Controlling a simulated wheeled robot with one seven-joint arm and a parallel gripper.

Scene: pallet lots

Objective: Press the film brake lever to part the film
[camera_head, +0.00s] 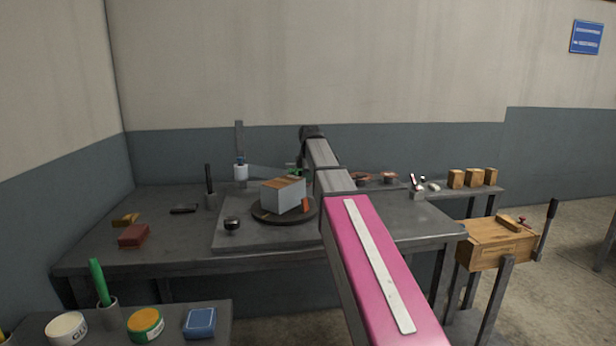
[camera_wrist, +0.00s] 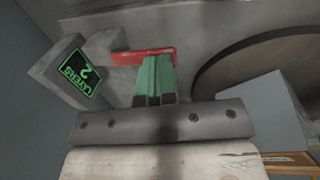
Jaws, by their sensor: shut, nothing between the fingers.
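The red lever (camera_wrist: 125,58) is a flat red bar in the wrist view, beside a grey post with a display (camera_wrist: 75,72) reading "LAYERS 2". My gripper (camera_wrist: 156,62) is shut, its green fingers empty, with the tips overlapping the lever; I cannot tell whether they touch it. In the head view my gripper (camera_head: 293,166) is small behind the box, partly hidden by my arm, and the lever is not clear. The film roll (camera_head: 241,172) stands upright on its mast. A pale film band (camera_head: 266,172) seems to run from it towards the wrapped box (camera_head: 284,199).
The box stands on a dark round turntable (camera_head: 262,216), whose edge also shows in the wrist view (camera_wrist: 215,72). A black knob (camera_head: 232,223) is at the front left. A dark red block (camera_head: 133,235) lies on the bench's left. Wooden blocks (camera_head: 473,177) stand at the right.

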